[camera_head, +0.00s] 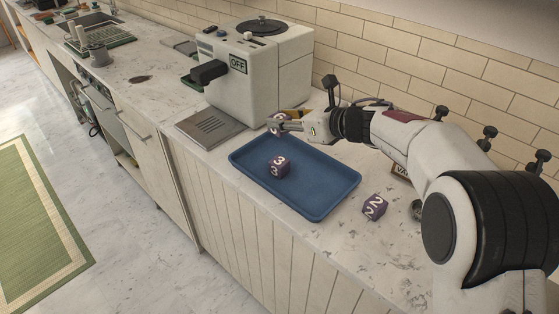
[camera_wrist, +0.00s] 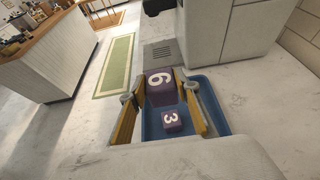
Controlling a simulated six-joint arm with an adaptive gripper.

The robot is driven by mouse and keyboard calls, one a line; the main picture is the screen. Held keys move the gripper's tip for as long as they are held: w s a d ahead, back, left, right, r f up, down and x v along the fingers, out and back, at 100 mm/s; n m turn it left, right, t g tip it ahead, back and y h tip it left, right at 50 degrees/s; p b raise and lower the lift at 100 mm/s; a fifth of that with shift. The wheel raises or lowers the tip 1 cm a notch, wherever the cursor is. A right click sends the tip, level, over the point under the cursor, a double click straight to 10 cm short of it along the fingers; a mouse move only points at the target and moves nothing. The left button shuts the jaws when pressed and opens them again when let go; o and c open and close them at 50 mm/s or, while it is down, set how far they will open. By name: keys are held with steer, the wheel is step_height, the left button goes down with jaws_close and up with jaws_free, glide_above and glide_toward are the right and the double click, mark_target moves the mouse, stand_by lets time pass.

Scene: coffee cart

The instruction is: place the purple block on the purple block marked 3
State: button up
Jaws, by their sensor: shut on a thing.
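In the head view, the purple block marked 3 (camera_head: 279,167) sits inside the blue tray (camera_head: 330,202), left of its middle. In the wrist view, the block marked 3 (camera_wrist: 172,121) shows in the tray, below and beyond my jaws. My gripper (camera_head: 279,121) is above the tray's far left part. It is shut on a purple block (camera_wrist: 159,88) marked 6, held between the yellow fingers. In the head view that held block (camera_head: 274,129) is mostly hidden by the gripper. The held block appears raised and apart from the block marked 3.
A purple block marked 2 (camera_head: 375,206) lies on the counter right of the tray. A white coffee machine (camera_head: 258,75) with an OFF display stands behind left, near a metal drip grate (camera_head: 208,126). A small dark round object (camera_head: 416,209) sits beside my arm.

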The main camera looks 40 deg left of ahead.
glide_above(283, 163)
steer(key=shift+f, duration=3.15)
steer(key=shift+f, duration=1.85)
steer(key=shift+f, duration=0.2)
steer(key=o, duration=1.1)
steer(key=shift+d+r, duration=0.1)
steer(key=shift+r, duration=0.1)
